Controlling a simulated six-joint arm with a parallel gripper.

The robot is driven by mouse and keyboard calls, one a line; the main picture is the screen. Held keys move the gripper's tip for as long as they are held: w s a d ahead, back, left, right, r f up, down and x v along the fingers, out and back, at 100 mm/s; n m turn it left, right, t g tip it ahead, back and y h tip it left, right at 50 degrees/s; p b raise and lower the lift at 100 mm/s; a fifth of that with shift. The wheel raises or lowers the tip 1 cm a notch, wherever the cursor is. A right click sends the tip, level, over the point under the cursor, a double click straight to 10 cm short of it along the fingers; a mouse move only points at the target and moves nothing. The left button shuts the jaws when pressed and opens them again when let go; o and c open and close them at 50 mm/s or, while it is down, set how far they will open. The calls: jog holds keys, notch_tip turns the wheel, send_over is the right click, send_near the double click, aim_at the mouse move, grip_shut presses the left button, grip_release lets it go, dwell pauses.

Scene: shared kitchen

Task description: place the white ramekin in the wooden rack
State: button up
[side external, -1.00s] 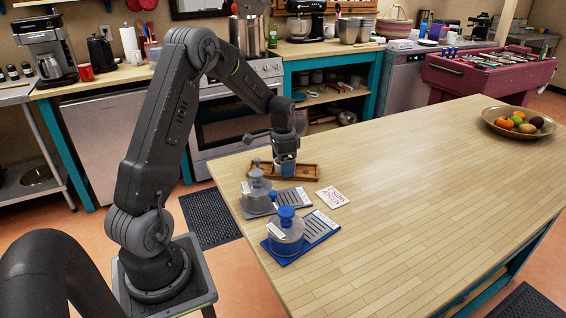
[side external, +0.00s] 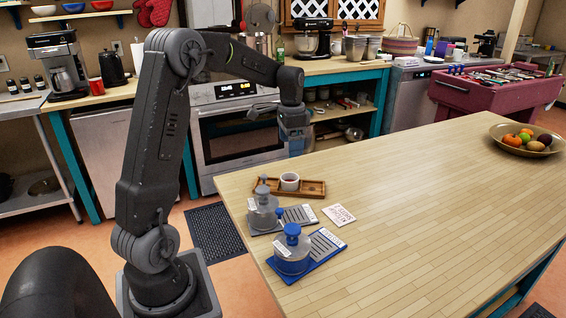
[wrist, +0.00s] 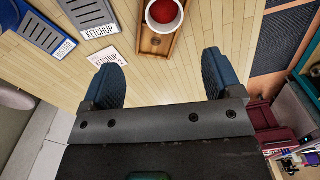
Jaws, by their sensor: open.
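In the wrist view, the ramekin (wrist: 180,20) and the near end of the rack (wrist: 147,48) show at the top edge, with the ramekin partly cut off. My gripper (side external: 294,148) is raised above the rack, clear of the ramekin. In the wrist view, my gripper's two blue-grey fingers (wrist: 161,64) are spread apart with nothing between them.
A grey-lidded pot (side external: 263,212) on a grey mat and a blue-lidded pot (side external: 292,254) on a blue mat stand in front of the rack. A paper card (side external: 339,215) lies to their right. The table's right side is clear up to a fruit bowl (side external: 525,145).

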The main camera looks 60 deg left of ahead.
jog(key=s+d+r+t, duration=0.1)
jog(key=s+d+r, duration=0.25)
jog(key=d, duration=0.35)
jog(key=s+d+r+n+t, duration=0.1)
jog(key=s+d+r, duration=0.1)
jog(key=s+d, duration=0.35)
jog(key=s+d+r+t, duration=0.2)
jog(key=d, duration=0.6)
jog(key=s+d+f+n+t, duration=0.1)
jog(key=s+d, duration=0.4)
jog(key=s, duration=0.3)
jog(key=shift+d+f, duration=0.3)
jog(key=shift+f, duration=0.1)
jog(key=shift+w, duration=0.1)
